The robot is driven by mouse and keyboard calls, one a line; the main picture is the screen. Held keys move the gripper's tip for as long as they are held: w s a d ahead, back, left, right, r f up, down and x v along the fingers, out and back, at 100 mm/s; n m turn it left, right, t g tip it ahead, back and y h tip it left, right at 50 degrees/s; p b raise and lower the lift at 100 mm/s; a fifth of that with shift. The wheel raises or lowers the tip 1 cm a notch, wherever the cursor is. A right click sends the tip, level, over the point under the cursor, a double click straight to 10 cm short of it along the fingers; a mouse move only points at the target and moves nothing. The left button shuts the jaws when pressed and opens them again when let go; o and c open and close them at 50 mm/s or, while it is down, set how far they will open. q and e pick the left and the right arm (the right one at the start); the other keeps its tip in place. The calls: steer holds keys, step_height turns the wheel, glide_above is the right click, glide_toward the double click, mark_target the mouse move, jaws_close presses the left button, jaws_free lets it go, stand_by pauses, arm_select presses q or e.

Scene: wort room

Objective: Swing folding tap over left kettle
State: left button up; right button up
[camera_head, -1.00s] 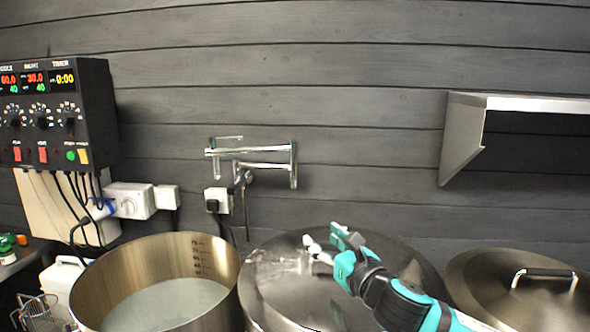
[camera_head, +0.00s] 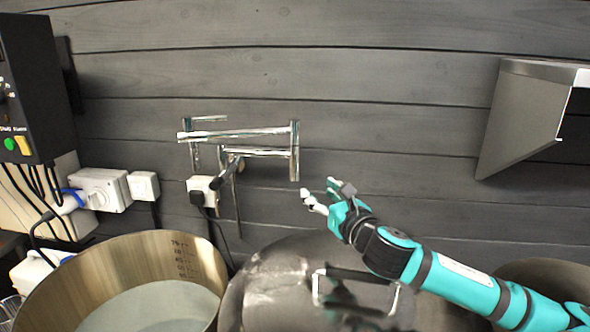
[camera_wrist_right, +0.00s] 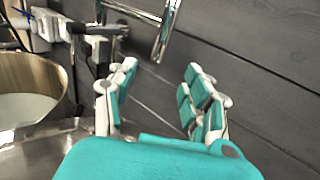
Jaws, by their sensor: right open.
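The folding tap (camera_head: 240,142) is a chrome, jointed arm fixed to the dark plank wall. It is folded, with its elbow post at the right end, and shows at the top of the right wrist view (camera_wrist_right: 168,25). The left kettle (camera_head: 125,275) is open, with pale liquid inside, below and left of the tap. My right gripper (camera_head: 322,196) is open and empty, just below and right of the tap's elbow post, apart from it. In the right wrist view its two fingers (camera_wrist_right: 155,100) are spread with nothing between them. My left gripper is not in view.
A lidded kettle (camera_head: 262,290) with a bar handle stands under my right arm. Another kettle (camera_head: 545,275) is at the right. A metal shelf (camera_head: 520,115) juts from the wall. A control box (camera_head: 30,85), sockets and cables are at the left.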

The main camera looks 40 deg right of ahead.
mark_target(298, 172)
steer(key=x, duration=0.8)
steer(key=shift+w+d, duration=0.1)
steer(key=shift+w+d+r, duration=0.1)
steer(key=shift+w+d, duration=0.15)
steer(key=shift+w, duration=0.35)
steer(key=p+x, duration=0.1)
steer(key=x, duration=0.2)
steer(key=shift+w+p, duration=0.15)
steer(key=shift+p, duration=0.2)
steer(key=shift+w+d, duration=0.1)
steer(key=shift+w, duration=0.5)
steer(key=shift+f, duration=0.25)
jaws_close()
steer(key=shift+w+f, duration=0.15)
steer(key=shift+w, duration=0.1)
